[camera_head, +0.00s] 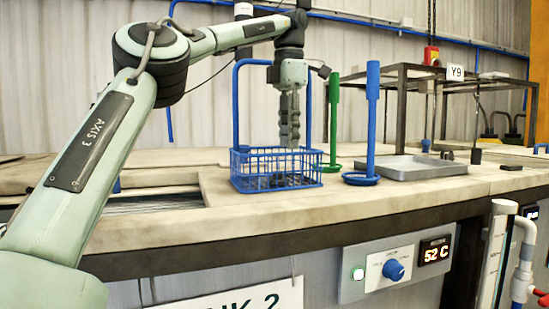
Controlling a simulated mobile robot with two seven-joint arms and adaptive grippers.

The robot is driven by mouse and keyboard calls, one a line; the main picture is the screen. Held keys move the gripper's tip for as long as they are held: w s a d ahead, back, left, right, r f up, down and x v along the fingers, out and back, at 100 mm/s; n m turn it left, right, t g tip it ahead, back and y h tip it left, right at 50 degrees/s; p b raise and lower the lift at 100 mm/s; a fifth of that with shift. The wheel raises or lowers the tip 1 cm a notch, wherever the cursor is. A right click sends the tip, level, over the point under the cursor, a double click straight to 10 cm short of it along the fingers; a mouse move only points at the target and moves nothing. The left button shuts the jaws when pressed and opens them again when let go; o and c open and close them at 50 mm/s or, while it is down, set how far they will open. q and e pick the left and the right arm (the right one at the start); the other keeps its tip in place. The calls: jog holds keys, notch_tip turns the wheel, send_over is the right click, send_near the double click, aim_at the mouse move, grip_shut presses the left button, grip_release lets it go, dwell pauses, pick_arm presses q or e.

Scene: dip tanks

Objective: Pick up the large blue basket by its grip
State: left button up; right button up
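The large blue basket (250,172) is a wire basket standing upright on the pale worktop, with some dark items low inside it. Its grip is a tall blue hoop (236,105) rising above it; the hoop's top bar runs behind or into my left gripper's body, and part of it is hidden there. My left gripper (289,143) points straight down, its fingers close together below the bar's height and just above the basket's rim. I cannot tell whether the fingers touch anything or are fully shut. My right gripper is not in view.
Right of the basket stand a green-handled dipper (333,120) and a blue-handled dipper (372,110). A grey tray (415,168) sits further right by dark metal frames (402,72). A slatted opening (155,203) lies left. A control panel (395,262) reading 52 C is below the edge.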

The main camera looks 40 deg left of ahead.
aim_at(287, 187)
pick_arm(q)
notch_tip(287, 187, down, 3)
jog(key=shift+w, duration=0.1)
jog(key=shift+s+f, duration=0.15)
jog(key=shift+f, duration=1.2)
jog(key=shift+s+f, duration=0.15)
jog(key=shift+f, duration=1.2)
jog(key=shift+c, duration=0.2)
jog(key=shift+f, duration=0.15)
grip_shut()
